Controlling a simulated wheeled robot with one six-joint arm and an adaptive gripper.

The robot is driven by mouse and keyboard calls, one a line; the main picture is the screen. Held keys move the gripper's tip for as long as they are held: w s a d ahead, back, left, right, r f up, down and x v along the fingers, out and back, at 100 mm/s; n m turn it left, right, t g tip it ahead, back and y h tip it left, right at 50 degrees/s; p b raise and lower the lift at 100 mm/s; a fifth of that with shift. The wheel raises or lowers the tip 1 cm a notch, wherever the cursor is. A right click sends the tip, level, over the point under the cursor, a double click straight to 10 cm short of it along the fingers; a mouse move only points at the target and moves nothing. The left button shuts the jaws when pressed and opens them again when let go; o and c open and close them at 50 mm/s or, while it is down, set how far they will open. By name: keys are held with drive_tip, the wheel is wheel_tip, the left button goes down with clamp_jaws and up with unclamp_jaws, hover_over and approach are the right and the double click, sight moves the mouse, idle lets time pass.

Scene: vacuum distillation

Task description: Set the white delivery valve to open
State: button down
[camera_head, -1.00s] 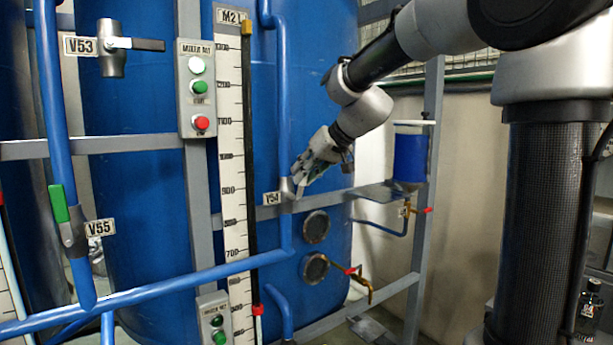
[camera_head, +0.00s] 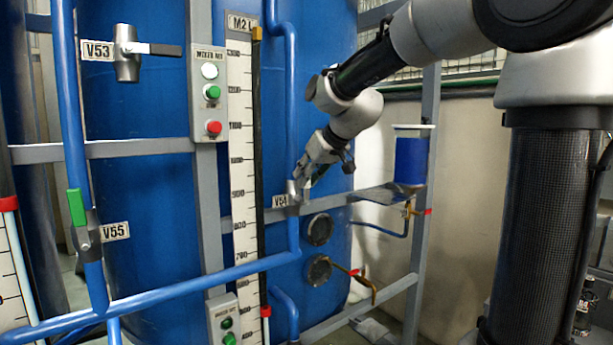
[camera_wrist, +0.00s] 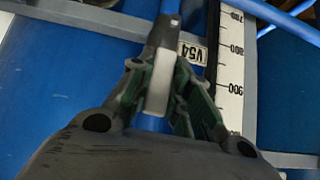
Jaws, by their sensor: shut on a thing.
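The valve V54 (camera_head: 293,192) sits on a vertical blue pipe in front of the large blue tank, right of its V54 label (camera_head: 280,201). In the wrist view its grey body (camera_wrist: 163,36) lies above the white handle (camera_wrist: 159,88), which points toward the camera. My gripper (camera_head: 304,188) is at this valve. In the wrist view my gripper (camera_wrist: 161,84) has its green-padded fingers on both sides of the white handle, shut on it. The handle appears nearly in line with the pipe there, but its exact angle is hard to judge.
A grey frame post with mixer buttons (camera_head: 212,101) and a level scale (camera_head: 243,150) stand left of the valve. Valves V53 (camera_head: 127,53) and V55 (camera_head: 85,235) are farther left. A blue container (camera_head: 410,160) stands on a shelf to the right.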

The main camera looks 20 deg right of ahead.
drive_tip(key=c, duration=1.3)
unclamp_jaws()
drive_tip(key=shift+f, duration=0.15)
drive_tip(key=v, duration=1.2)
drive_tip(key=s+d+f+m+g+h, duration=0.1)
drive_tip(key=s+d+f, duration=0.1)
drive_tip(key=s+f, duration=0.4)
drive_tip(key=s+d+f+m+g+h, duration=0.1)
drive_tip(key=s+d+f, duration=0.2)
drive_tip(key=s+f, duration=0.4)
drive_tip(key=s+d+f+m+g+h, duration=0.1)
drive_tip(key=s+d+f+g, duration=0.1)
drive_tip(key=s+f, duration=0.4)
drive_tip(key=shift+s+d+f, duration=0.15)
drive_tip(key=shift+s+d, duration=0.05)
drive_tip(key=shift+s, duration=1.15)
drive_tip(key=shift+s+d+f, duration=0.1)
drive_tip(key=shift+s+d, duration=0.1)
drive_tip(key=shift+s, duration=1.15)
